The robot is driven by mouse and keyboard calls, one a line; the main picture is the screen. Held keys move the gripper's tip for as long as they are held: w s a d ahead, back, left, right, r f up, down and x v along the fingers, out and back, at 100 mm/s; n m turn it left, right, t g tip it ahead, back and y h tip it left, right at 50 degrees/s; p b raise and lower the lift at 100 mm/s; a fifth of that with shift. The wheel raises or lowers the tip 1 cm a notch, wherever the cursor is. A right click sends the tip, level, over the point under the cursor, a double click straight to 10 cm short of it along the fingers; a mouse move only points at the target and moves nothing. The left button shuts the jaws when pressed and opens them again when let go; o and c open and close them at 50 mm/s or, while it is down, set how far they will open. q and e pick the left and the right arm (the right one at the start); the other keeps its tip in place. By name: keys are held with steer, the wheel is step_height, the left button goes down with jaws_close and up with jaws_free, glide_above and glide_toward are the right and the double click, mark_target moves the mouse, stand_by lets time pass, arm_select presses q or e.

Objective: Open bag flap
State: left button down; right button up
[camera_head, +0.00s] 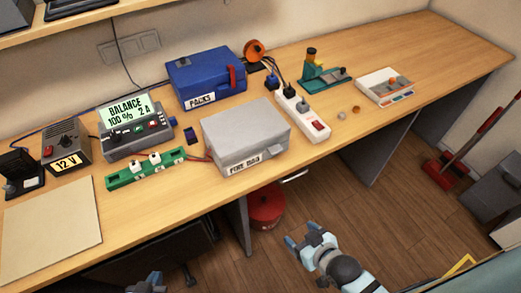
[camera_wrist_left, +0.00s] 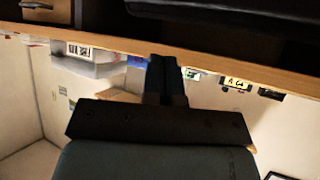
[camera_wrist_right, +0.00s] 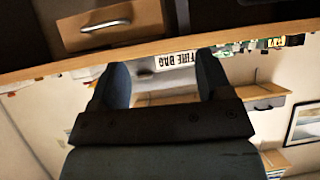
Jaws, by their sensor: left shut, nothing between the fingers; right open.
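The fire bag (camera_head: 245,134) is a light grey box-shaped bag labelled "FIRE BAG", standing near the front edge of the bench. Its flap (camera_head: 243,122) lies over the top and looks closed, with a small grey tab on the front. My right gripper (camera_head: 302,245) is open and empty, in front of and below the bench edge, apart from the bag. In the right wrist view the bag's label (camera_wrist_right: 174,60) shows between the open fingers (camera_wrist_right: 160,80). My left gripper (camera_head: 150,283) is at the bottom edge, mostly cut off; in the left wrist view its fingers (camera_wrist_left: 166,75) are together and empty.
On the bench (camera_head: 435,65), a green board (camera_head: 146,169) is left of the bag and a white power strip (camera_head: 301,115) right of it. A blue "PACKS" box (camera_head: 205,78) and a charger (camera_head: 135,130) stand behind. A red bin (camera_head: 265,208) is under the bench.

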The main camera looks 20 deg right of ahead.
steer(key=w+d+r+t+b, duration=0.2)
steer(key=w+r+t+b, duration=0.1)
steer(key=w+b, duration=0.4)
steer(key=w+d+r+t+b, duration=0.25)
steer(key=w+t+b, duration=0.2)
steer(key=b, duration=0.45)
steer(key=shift+m+g+y, duration=0.3)
steer(key=shift+g, duration=0.15)
steer(key=x, duration=1.2)
steer(key=shift+w+a+r+p, duration=0.1)
steer(key=shift+p, duration=0.25)
steer(key=shift+w+a, duration=0.1)
steer(key=shift+w, duration=0.3)
arm_select(q)
step_height(320, 180, down, 14)
steer(key=d, duration=0.1)
steer(key=shift+w+r+n+g, duration=0.15)
steer(key=shift+w+n+g, duration=0.15)
steer(key=shift+w, duration=0.1)
